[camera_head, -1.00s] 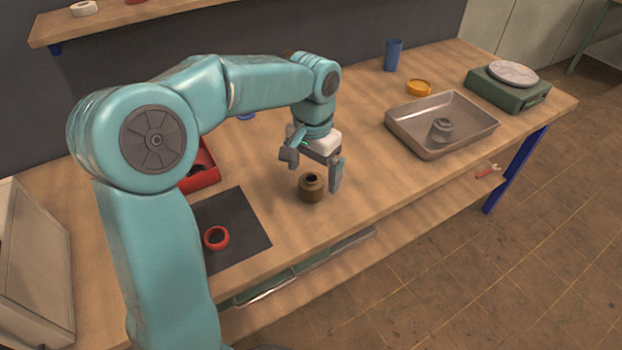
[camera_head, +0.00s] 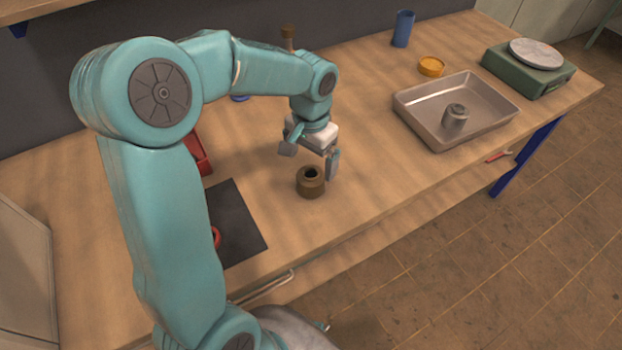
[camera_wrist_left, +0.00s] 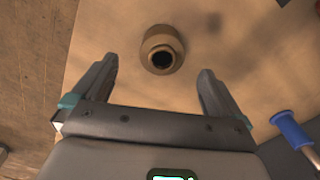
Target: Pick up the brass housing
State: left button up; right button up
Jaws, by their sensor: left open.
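The brass housing (camera_head: 311,183) is a small brown-gold cylinder with a dark round hole on top. It stands upright on the wooden bench, in the middle of the head view. My left gripper (camera_head: 309,162) is open and empty, above and slightly behind the housing. In the left wrist view the housing (camera_wrist_left: 162,50) lies ahead of the open fingers (camera_wrist_left: 160,85), roughly centred between them and apart from both. My right gripper is not in view.
A metal tray (camera_head: 424,129) holding a grey metal part (camera_head: 455,116) is on the right. A green scale (camera_head: 528,75), an orange ring (camera_head: 431,67) and a blue cup (camera_head: 403,29) stand beyond. A dark mat (camera_head: 236,222) is left of the housing. A blue-handled tool (camera_wrist_left: 290,130) lies near the gripper.

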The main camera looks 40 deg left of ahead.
aim_at(311, 180)
pick_arm(q)
notch_tip(311, 180, down, 3)
jog(key=shift+w+a+f, duration=0.1)
jog(key=shift+w, duration=0.05)
jog(key=shift+f, duration=0.45)
jog(key=f, duration=0.4)
jog(key=shift+w+a+f, duration=0.2)
jog(key=shift+f, duration=0.1)
jog(key=shift+s+d, duration=0.1)
jog(key=shift+s, duration=0.1)
jog(key=shift+w, duration=0.15)
jog(key=c, duration=1.2)
jog(key=shift+c, duration=1.2)
jog(key=shift+r, duration=0.15)
